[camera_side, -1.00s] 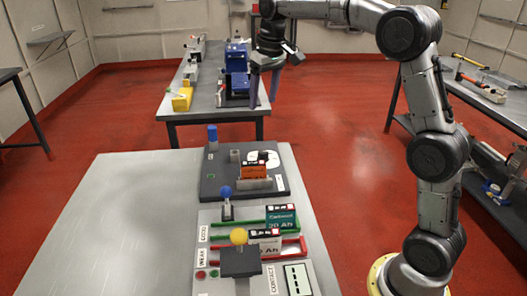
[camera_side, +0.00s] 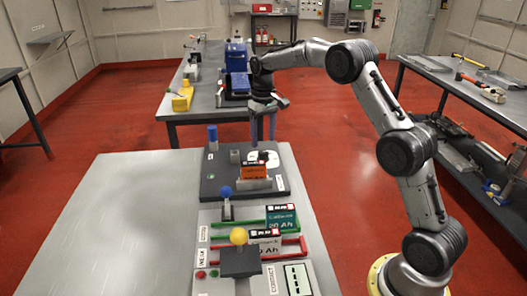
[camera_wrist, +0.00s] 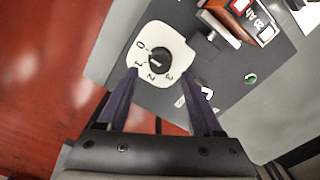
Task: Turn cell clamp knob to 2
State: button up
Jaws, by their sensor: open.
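The clamp knob (camera_wrist: 159,62) is a round black knob on a white dial plate (camera_wrist: 177,36) marked 0, 1, 2 and 3. It carries a small white mark; I cannot tell exactly which number it points to. In the side view the dial plate (camera_side: 271,157) is at the far right of the dark fixture board (camera_side: 209,188), the knob too small to make out. My gripper (camera_side: 262,138) points down above and behind the dial. In the wrist view my gripper's (camera_wrist: 161,74) dark fingers are apart and empty, their tips framing the lower part of the dial.
An orange battery cell (camera_side: 254,173) sits in a grey clamp close to the dial. A blue-topped post (camera_side: 212,134) stands at the board's left. Nearer are a blue-ball lever (camera_side: 226,191), a yellow-ball lever (camera_side: 239,236) and a green cell (camera_side: 283,219). The table's left half is clear.

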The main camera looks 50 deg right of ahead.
aim_at(263, 151)
jog(key=shift+f, duration=0.65)
jog(key=shift+f, duration=0.1)
jog(key=shift+f, duration=1.65)
jog(key=shift+c, duration=0.3)
grip_shut()
jog(key=n, duration=0.5)
jog(key=shift+n, duration=0.4)
